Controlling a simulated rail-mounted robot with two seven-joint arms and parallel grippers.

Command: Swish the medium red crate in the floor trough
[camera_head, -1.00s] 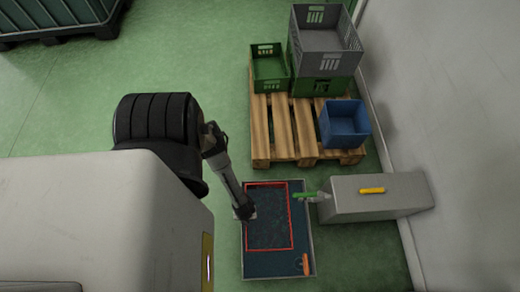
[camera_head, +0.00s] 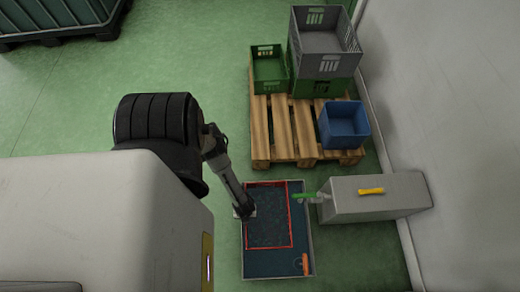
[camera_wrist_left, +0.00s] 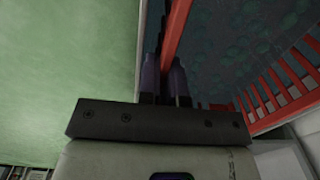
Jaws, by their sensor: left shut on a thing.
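The medium red crate (camera_head: 291,222) sits in the floor trough (camera_head: 275,268), its red rim showing as a rectangle in the head view. Dark water or a dark mottled bottom shows inside the rim. My left gripper (camera_head: 244,212) reaches down to the crate's left side. In the left wrist view its fingers (camera_wrist_left: 163,80) are shut on the red rim, and the crate's slatted red wall (camera_wrist_left: 285,92) shows on the right. The gripper hides part of the crate's left edge. My right gripper is not in view.
An orange object (camera_head: 305,263) lies at the trough's near right corner. A wooden pallet (camera_head: 283,130) behind holds green, grey and blue (camera_head: 345,125) crates.

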